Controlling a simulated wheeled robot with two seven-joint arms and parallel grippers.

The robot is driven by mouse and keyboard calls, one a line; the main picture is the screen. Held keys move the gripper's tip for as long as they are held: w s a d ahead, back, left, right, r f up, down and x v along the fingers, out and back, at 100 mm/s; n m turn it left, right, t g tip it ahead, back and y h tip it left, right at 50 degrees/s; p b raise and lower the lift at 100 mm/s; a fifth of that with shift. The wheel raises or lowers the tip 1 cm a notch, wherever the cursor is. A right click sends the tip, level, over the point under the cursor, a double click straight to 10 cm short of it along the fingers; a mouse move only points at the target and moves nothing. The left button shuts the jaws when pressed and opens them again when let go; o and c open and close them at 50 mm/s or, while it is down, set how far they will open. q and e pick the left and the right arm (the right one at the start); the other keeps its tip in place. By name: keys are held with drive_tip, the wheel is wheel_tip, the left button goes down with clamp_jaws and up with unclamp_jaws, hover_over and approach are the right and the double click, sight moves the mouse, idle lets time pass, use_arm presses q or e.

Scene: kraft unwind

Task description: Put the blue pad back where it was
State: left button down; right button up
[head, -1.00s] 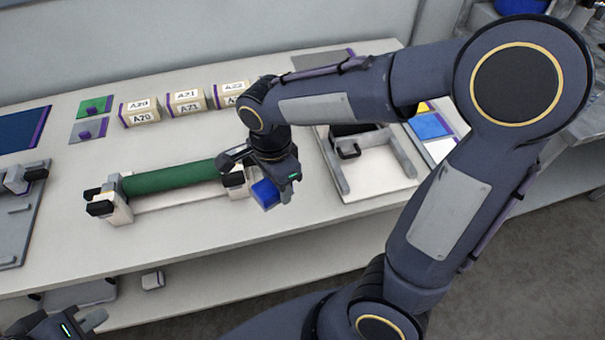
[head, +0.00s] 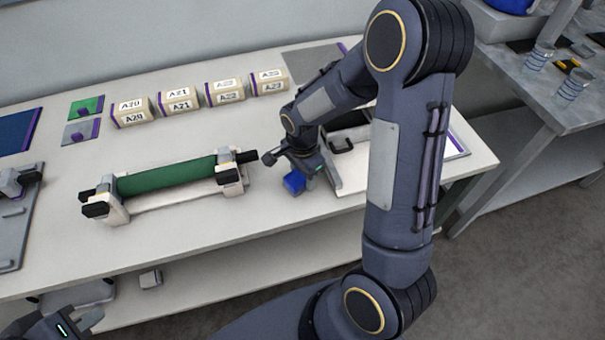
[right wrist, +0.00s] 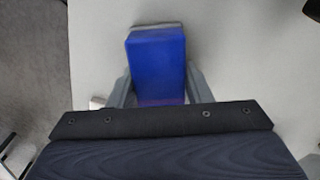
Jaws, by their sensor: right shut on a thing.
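The blue pad (head: 294,182) is a small block held at the end of my right gripper (head: 300,186), over the bench between the green roll and the white-based fixture. In the right wrist view the pad (right wrist: 156,65) sits between the two grey fingers, which are shut on it. I cannot tell whether the pad touches the bench top. My left gripper (head: 75,326) is at the lower left corner, below the bench front, only partly in frame; its fingers look apart and nothing shows between them.
A green roll (head: 167,176) lies on a white stand left of my right gripper. Several labelled boxes (head: 178,98) stand in a row behind. A green pad (head: 86,107) and a grey pad (head: 81,131) lie at the back left. The white-based fixture (head: 352,180) is partly hidden by my right arm.

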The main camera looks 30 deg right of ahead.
drive_tip(key=shift+f, duration=0.1)
drive_tip(key=shift+f, duration=0.1)
drive_tip(key=o, duration=1)
drive_tip(key=shift+c, duration=0.2)
